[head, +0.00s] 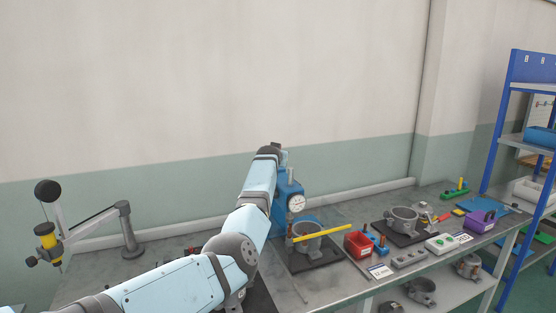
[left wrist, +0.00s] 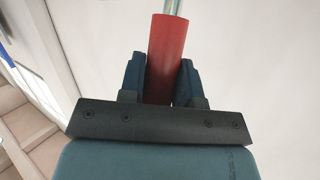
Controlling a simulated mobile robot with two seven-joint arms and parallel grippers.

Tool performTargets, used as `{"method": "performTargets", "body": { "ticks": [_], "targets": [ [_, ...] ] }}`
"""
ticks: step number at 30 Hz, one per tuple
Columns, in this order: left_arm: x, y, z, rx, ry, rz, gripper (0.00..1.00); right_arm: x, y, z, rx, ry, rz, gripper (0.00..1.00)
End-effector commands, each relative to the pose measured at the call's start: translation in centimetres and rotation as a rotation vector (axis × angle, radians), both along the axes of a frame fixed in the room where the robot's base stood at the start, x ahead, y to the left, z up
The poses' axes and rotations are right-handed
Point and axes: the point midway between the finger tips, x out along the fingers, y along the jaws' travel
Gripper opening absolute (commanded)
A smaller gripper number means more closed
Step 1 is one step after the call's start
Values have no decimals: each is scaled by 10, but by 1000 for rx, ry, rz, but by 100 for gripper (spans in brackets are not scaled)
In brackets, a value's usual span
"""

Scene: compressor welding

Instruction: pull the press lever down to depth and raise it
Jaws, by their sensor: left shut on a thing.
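My left gripper (left wrist: 160,82) is shut on the red lever grip (left wrist: 167,45) in the left wrist view, one dark finger on each side of it. A bright metal rod (left wrist: 175,7) runs out of the grip's far end. In the head view the blue press (head: 288,205) with a round white gauge (head: 296,203) stands on the bench, partly hidden behind my left arm. My left wrist is at the top of the press. The fingers and the lever cannot be made out there. My right gripper is in neither view.
A grey ring-shaped housing (head: 306,240) with a yellow bar (head: 323,232) across it stands by the press. A red bin (head: 358,244) and a second housing (head: 401,219) are to the right. A blue shelf rack (head: 497,130) is far right.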

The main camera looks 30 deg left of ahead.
Motion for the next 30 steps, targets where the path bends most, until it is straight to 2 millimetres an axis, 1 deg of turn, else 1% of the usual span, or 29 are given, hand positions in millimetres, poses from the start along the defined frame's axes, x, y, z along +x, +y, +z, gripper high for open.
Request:
{"method": "performTargets", "body": {
  "ticks": [3, 16, 17, 18, 19, 20, 30],
  "targets": [
    [2, 3, 0, -15, 10, 2, 0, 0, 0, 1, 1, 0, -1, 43],
    [2, 4, 1, -22, 13, 2, 0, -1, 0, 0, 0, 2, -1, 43],
    [2, 4, 1, -21, 13, 1, 38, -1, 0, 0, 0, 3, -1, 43],
    [2, 4, 1, -21, 13, 1, 47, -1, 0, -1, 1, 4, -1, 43],
    [2, 4, 1, -21, 13, 1, 54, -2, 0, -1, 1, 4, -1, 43],
    [2, 4, 1, -20, 13, 1, 56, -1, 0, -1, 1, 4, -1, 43],
    [1, 3, 1, -17, 13, 1, 56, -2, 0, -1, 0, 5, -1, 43]
  ]
}}
